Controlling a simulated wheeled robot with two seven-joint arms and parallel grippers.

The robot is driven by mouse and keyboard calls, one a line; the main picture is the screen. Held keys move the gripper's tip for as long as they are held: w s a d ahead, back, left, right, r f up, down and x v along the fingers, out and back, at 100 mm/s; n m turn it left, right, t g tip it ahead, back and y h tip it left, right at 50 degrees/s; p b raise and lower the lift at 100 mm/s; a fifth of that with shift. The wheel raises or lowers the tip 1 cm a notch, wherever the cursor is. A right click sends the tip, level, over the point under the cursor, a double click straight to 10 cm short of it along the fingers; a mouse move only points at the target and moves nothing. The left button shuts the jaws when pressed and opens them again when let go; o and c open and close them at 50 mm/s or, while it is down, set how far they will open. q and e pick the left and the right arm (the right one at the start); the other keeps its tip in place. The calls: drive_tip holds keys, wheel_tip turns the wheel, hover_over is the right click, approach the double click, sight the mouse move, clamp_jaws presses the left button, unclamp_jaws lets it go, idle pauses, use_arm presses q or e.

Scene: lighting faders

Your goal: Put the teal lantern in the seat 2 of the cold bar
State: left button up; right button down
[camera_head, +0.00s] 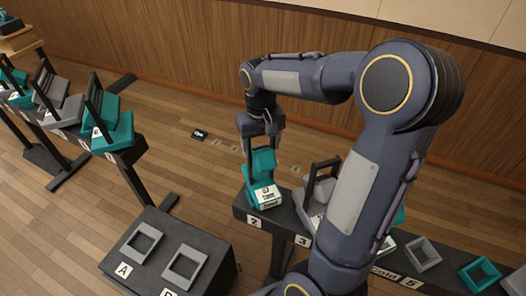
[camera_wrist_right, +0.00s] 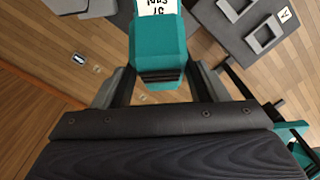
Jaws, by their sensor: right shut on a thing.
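The teal lantern (camera_head: 262,165) has a white printed label on its face. It is at the left end of the cold bar (camera_head: 284,219), right behind the label 2 (camera_head: 254,221). My right gripper (camera_head: 260,138) is above it, shut on its upper part. The lantern (camera_wrist_right: 157,45) also shows between the two fingers of the right gripper (camera_wrist_right: 158,88) in the right wrist view. Seat 2 is hidden under the lantern, so I cannot tell whether the lantern rests fully in it. My left gripper is not in view.
A grey lantern (camera_head: 313,200) stands beside it at label 3. My right arm hides the bar's middle. Empty grey (camera_head: 424,254) and teal (camera_head: 480,273) seats are at right. A dark table (camera_head: 150,272) with grey frames is in front; another bar with lanterns (camera_head: 120,133) is left.

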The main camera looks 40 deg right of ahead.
drive_tip(key=shift+d+f, duration=0.15)
drive_tip(key=shift+f, duration=0.75)
drive_tip(key=shift+d+f, duration=0.15)
drive_tip(key=shift+f, duration=0.75)
drive_tip(key=shift+c, duration=1.2)
unclamp_jaws()
drive_tip(key=shift+s+f, duration=0.1)
wheel_tip(320, 180, up, 12)
drive_tip(key=shift+f, duration=0.1)
drive_tip(key=s+a+f+n+t+y, duration=0.1)
drive_tip(key=s+a+f+t+y, duration=0.1)
drive_tip(key=s+a, duration=0.4)
drive_tip(key=s+a+f+n+t+y, duration=0.1)
drive_tip(key=s+a+f+t, duration=0.2)
drive_tip(key=s+a, duration=0.4)
drive_tip(key=s, duration=0.4)
drive_tip(key=shift+a+t+y, duration=0.3)
drive_tip(key=shift+y, duration=0.1)
drive_tip(key=shift+r, duration=0.1)
